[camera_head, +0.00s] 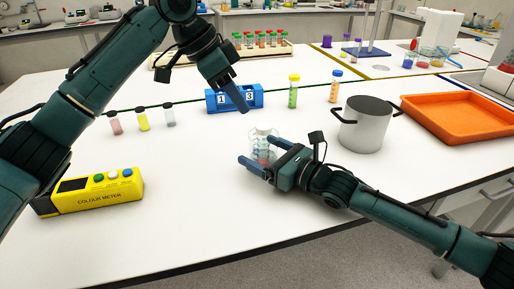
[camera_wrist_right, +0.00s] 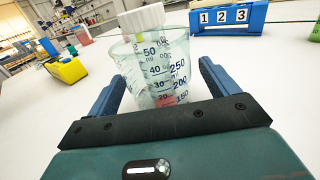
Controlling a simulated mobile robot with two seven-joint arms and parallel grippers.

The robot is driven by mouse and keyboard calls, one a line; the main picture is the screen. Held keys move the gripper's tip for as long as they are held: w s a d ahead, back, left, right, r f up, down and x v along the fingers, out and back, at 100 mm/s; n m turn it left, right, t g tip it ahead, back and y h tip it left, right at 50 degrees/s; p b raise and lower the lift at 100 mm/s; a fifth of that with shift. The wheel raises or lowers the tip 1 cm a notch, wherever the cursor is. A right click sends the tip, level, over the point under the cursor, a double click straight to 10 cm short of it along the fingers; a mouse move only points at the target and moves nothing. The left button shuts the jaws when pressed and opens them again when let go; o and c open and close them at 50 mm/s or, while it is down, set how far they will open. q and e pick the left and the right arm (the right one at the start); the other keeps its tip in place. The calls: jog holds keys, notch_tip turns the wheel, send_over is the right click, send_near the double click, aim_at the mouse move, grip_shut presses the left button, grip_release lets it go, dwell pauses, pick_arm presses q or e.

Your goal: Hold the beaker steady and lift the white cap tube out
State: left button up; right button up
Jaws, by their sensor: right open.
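The clear graduated beaker (camera_head: 263,146) stands on the white table; in the right wrist view the beaker (camera_wrist_right: 162,85) has red low inside. A white cap (camera_wrist_right: 143,18) rises above its rim there; the tube body is hard to make out through the glass. My right gripper (camera_head: 258,151) is open, low at the table, its fingers on either side of the beaker; contact cannot be told. My left gripper (camera_head: 241,103) hangs above and behind the beaker, pointing down in front of the blue rack. Its finger gap is not clear.
The blue numbered rack (camera_head: 250,98) stands behind the beaker. A green tube (camera_head: 293,91) and orange tube (camera_head: 335,87) stand right of it. A grey pot (camera_head: 366,125) and orange tray (camera_head: 460,116) are at right. The yellow colour meter (camera_head: 95,192) is at left; front table is clear.

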jog(key=shift+x, duration=1.05)
jog(key=shift+c, duration=0.5)
jog(key=c, duration=1.1)
